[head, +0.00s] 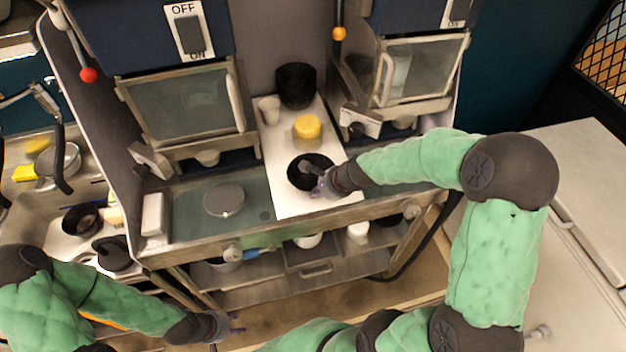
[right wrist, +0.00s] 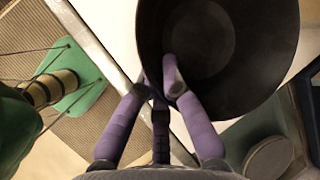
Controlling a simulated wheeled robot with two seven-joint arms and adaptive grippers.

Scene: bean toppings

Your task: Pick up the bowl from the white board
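The black bowl (head: 298,181) is upright at the front end of the white board (head: 285,205). It fills the top of the right wrist view (right wrist: 240,75), where its dark inside shows. My right gripper (head: 318,183) is at the bowl's front right rim. In the right wrist view its purple fingers (right wrist: 158,82) converge across the rim, one tip inside and the others outside, and look shut on it. No clear gap shows between bowl and board. My left gripper (head: 222,328) is low at the left, away from the bowl; its fingers are too small to read.
A yellow round item (head: 307,127), a white cup (head: 269,109) and a dark container (head: 296,86) stand further back on the board. A grey round lid (head: 224,200) lies to the left. Machines with glass doors flank the board. Shelves below hold several items.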

